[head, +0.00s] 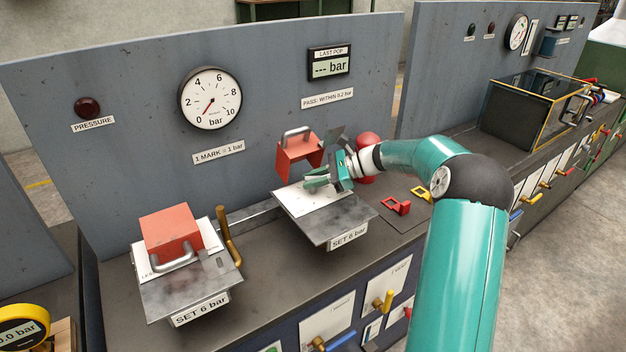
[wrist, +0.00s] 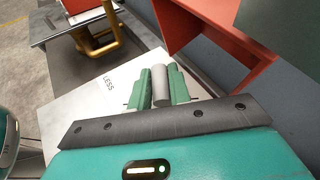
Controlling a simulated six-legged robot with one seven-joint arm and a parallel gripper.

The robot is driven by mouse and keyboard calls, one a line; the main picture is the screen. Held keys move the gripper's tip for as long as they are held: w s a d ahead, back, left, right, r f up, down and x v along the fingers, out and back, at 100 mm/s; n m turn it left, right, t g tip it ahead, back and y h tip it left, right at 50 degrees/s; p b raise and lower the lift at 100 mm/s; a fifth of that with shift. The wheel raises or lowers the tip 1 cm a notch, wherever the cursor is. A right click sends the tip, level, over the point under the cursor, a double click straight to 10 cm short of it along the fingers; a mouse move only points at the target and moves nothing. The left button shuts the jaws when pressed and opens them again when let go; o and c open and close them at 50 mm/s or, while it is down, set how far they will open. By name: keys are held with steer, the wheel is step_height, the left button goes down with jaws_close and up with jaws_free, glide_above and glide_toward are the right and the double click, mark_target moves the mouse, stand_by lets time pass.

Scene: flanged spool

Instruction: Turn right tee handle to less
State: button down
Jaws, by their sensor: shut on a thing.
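The right station has a pale plate (head: 312,197) with a metal plate (head: 340,222) in front of it, labelled "SET 6 bar". My gripper (head: 318,181) is over the pale plate, in front of the red cover. In the wrist view, my gripper's green fingers (wrist: 160,78) are closed on both sides of a grey rounded bar, the right tee handle (wrist: 160,90). The word "LESS" (wrist: 109,82) is printed on the plate to the left of the fingers. The rest of the tee handle is hidden by my gripper.
A red cover (head: 296,160) with a grey handle stands just behind my gripper; it is close on the right in the wrist view (wrist: 205,38). The left station has a red block (head: 170,230) and a brass lever (head: 228,237). A dial gauge (head: 210,98) is on the panel.

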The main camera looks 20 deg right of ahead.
stand_by(0.4)
steer(key=c, duration=1.3)
jaws_free()
steer(key=shift+d, duration=0.1)
steer(key=v, duration=1.3)
steer(key=shift+d+r, duration=0.2)
steer(key=shift+d, duration=0.1)
